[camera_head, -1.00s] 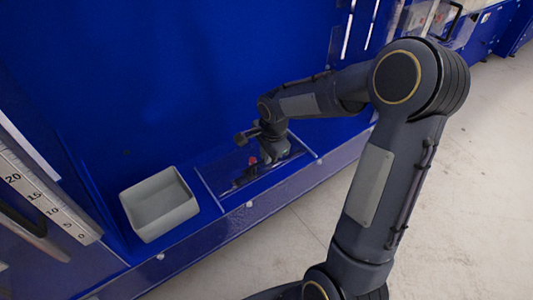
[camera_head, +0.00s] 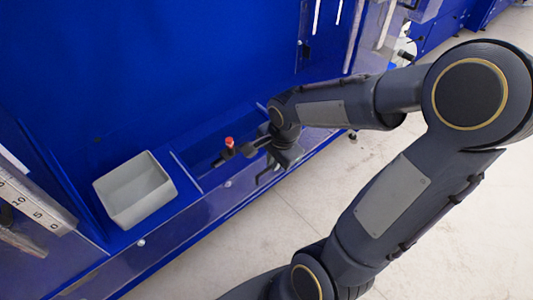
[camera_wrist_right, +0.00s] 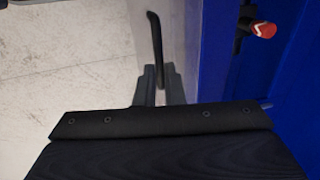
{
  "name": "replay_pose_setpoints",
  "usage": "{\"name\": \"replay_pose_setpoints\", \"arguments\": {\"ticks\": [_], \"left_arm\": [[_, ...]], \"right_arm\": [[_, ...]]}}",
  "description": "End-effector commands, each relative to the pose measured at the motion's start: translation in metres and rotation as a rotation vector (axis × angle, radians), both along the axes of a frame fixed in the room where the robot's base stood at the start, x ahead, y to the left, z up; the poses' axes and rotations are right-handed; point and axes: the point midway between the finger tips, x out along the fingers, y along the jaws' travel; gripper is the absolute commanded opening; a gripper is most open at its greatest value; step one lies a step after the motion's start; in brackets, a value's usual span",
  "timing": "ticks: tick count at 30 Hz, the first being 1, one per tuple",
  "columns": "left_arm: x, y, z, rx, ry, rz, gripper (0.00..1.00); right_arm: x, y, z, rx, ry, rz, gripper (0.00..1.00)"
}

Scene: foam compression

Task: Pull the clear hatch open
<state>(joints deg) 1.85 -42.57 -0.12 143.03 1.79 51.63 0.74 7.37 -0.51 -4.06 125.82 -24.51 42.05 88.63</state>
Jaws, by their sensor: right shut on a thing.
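My right gripper (camera_head: 266,178) is in front of the low compartment in the blue cabinet. In the right wrist view, its two fingers (camera_wrist_right: 160,88) are shut on a black bar handle (camera_wrist_right: 154,35). The handle stands against a pale see-through strip, which looks like the clear hatch (camera_wrist_right: 182,32). In the head view the hatch is hard to make out, and the gripper and wrist cover part of that area. A red-topped knob (camera_head: 230,142) stands inside the compartment, left of the gripper; it also shows in the right wrist view (camera_wrist_right: 263,29). My left gripper is out of view.
A grey open bin (camera_head: 120,215) stands on the blue ledge, left of the compartment. A blue wall (camera_head: 180,70) rises behind. A ruler scale (camera_head: 35,205) is at the far left. Bare pale floor (camera_head: 235,240) lies in front of the cabinet.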

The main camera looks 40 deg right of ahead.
Motion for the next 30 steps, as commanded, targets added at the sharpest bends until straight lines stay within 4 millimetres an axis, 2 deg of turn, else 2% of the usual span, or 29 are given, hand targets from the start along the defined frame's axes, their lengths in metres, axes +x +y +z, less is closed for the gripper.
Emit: {"name": "replay_pose_setpoints", "arguments": {"ticks": [5,6,11,20,23,30], "left_arm": [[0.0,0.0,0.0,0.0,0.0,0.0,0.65],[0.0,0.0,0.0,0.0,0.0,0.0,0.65],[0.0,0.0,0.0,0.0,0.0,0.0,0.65],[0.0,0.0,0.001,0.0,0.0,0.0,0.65],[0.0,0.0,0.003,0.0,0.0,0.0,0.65],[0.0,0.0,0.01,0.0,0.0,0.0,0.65]], "right_arm": [[0.001,0.0,0.0,0.0,-0.002,0.0,0.0],[0.001,0.0,0.001,0.0,-0.002,0.0,0.1],[0.001,0.0,0.0,0.0,-0.001,0.0,0.31],[0.001,0.0,0.002,0.0,-0.002,0.0,0.31],[0.0,0.0,0.012,-0.001,-0.005,0.0,0.31],[-0.008,-0.001,0.053,0.0,-0.007,0.0,0.31]]}}
